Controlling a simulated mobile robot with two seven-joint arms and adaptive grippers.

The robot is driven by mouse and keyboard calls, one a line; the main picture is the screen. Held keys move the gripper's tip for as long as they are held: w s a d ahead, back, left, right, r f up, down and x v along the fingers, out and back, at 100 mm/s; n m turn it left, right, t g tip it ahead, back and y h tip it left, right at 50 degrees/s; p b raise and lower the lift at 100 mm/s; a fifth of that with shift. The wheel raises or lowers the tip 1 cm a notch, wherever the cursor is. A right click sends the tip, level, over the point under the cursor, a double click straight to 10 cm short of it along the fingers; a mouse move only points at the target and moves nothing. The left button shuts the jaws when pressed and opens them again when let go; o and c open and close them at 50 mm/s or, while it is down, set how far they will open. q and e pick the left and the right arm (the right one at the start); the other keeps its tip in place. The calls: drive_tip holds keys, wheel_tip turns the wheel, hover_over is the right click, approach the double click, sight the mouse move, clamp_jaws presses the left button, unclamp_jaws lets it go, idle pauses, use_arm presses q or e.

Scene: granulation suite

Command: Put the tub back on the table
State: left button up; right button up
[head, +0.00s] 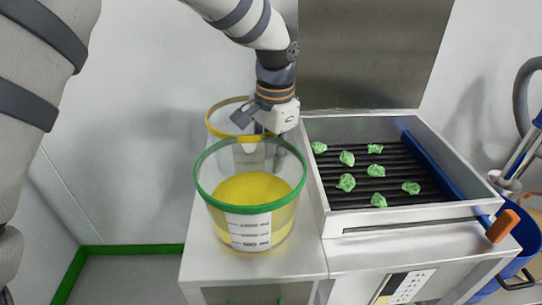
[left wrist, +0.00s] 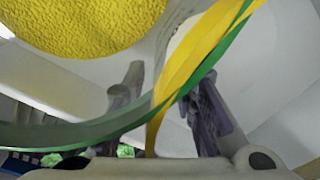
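A clear tub with a green rim (head: 250,207) and yellow granules (head: 252,188) in it stands upright on the white table (head: 305,262). A second tub with a yellow rim (head: 214,107) is just behind it, partly hidden by it and my arm. My left gripper (head: 268,150) points down where the two rims come close. In the left wrist view, the fingers (left wrist: 165,105) are apart, with the yellow rim (left wrist: 205,45) and green rim (left wrist: 228,45) passing between them. I see no clear grip on either rim. My right gripper is out of view.
To the right, a metal tray (head: 316,185) with dark bars holds several green crumpled pieces (head: 346,183). A blue bar with an orange handle (head: 502,226) lies along its right side. A blue bin (head: 522,262) stands at far right. A wall is close behind.

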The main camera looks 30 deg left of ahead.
use_arm(q)
wheel_tip(320, 180, up, 12)
drive_tip(key=shift+s+d, duration=0.15)
drive_tip(key=shift+d, duration=0.25)
